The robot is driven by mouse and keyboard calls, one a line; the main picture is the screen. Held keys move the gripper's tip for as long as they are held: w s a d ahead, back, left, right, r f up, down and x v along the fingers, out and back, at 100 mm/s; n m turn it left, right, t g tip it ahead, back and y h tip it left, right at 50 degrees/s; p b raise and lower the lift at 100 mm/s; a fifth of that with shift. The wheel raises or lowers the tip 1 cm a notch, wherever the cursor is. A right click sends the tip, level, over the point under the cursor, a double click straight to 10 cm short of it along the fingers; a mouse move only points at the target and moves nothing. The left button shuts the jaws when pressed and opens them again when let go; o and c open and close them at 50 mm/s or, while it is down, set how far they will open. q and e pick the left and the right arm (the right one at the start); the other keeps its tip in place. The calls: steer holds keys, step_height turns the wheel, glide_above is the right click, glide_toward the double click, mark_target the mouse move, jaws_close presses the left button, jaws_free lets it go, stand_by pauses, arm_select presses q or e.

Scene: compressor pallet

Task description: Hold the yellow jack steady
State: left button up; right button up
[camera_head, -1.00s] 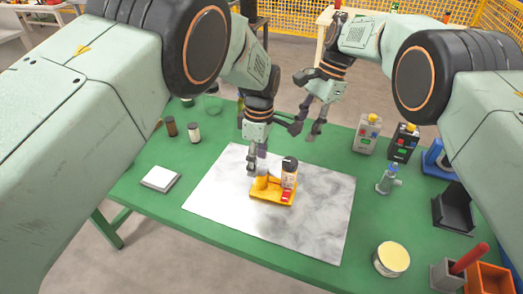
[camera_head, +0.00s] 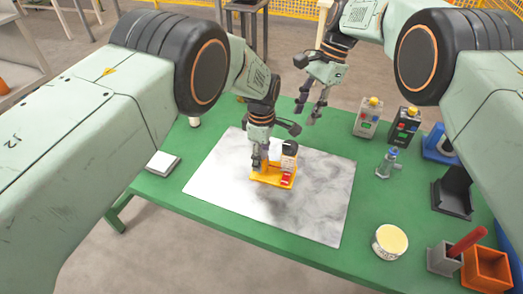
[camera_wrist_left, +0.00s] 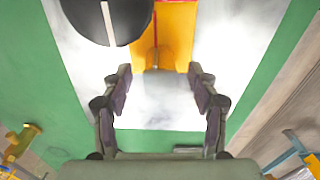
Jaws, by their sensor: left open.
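The yellow jack (camera_head: 262,180) lies on the grey-white marbled mat (camera_head: 310,215) in the head view. It has a red part and a pale labelled block with a dark round top (camera_head: 290,147) at its right end. My left gripper (camera_head: 261,161) points down at the jack's left end; contact is unclear there. In the left wrist view, its fingers (camera_wrist_left: 160,88) are spread, with nothing clearly between them. The jack's yellow body (camera_wrist_left: 176,32) lies just beyond the fingertips, beside the large dark round top (camera_wrist_left: 106,16). My right gripper (camera_head: 309,110) hangs empty with fingers apart, behind the mat.
The green table (camera_head: 330,140) carries a white pad (camera_head: 162,163) at left. At right are two battery-like boxes (camera_head: 367,118) (camera_head: 404,126), a small clear bottle (camera_head: 387,163), a round tin (camera_head: 389,242), a black holder (camera_head: 453,192) and an orange bin (camera_head: 487,268).

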arm_select(q)
steer(key=shift+c, duration=0.3)
jaws_close()
stand_by(0.3)
